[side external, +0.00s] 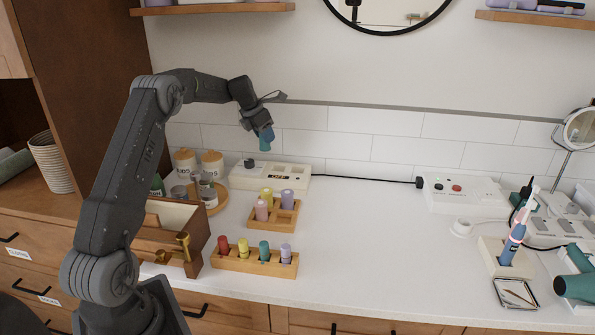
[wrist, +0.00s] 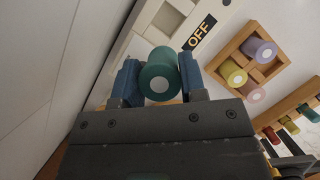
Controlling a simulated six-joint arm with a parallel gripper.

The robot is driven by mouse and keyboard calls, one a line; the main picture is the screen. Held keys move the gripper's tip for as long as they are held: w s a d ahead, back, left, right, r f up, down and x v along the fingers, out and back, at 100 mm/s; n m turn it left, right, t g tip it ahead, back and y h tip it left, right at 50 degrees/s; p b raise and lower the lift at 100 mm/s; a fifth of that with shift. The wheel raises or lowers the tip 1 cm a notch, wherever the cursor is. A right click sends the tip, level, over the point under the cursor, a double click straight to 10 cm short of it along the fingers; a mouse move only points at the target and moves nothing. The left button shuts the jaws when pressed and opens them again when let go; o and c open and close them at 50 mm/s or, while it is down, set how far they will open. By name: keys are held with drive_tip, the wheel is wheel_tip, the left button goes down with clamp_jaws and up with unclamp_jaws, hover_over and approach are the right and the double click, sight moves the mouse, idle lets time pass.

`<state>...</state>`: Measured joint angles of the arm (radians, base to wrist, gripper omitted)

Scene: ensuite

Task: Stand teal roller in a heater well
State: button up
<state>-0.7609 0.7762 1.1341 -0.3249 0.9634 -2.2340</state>
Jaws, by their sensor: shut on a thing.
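My gripper (side external: 262,131) is shut on a teal roller (side external: 265,145), raised above the counter near the tiled wall. In the wrist view, the teal roller (wrist: 158,76) sits between the two blue fingers, its round pale-centred end facing the camera. The white heater box (side external: 243,180) stands on the counter below the gripper, with a dark knob and pale square wells on top. In the wrist view the heater (wrist: 130,45) lies beyond the roller, with a dark "OFF" label; the roller and fingers hide part of it. The roller is apart from the heater.
A wooden tray (side external: 287,217) holds yellow, pink and lilac rollers in front of the heater. A wooden rack (side external: 232,263) nearer the front holds red, yellow, teal and lilac rollers. Jars (side external: 212,163) and a wooden box (side external: 172,218) stand left. The counter's middle is clear.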

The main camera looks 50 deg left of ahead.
drive_tip(key=w+d+f, duration=0.2)
drive_tip(key=w, duration=0.1)
drive_tip(key=w+d+f, duration=0.1)
drive_tip(key=w+f, duration=0.1)
drive_tip(key=w+d+f, duration=0.2)
drive_tip(key=w, duration=0.1)
drive_tip(key=shift+w+d+f, duration=0.1)
drive_tip(key=shift+w+d, duration=0.2)
drive_tip(key=shift+f, duration=2.05)
drive_tip(key=shift+f, duration=0.15)
drive_tip(key=o, duration=0.9)
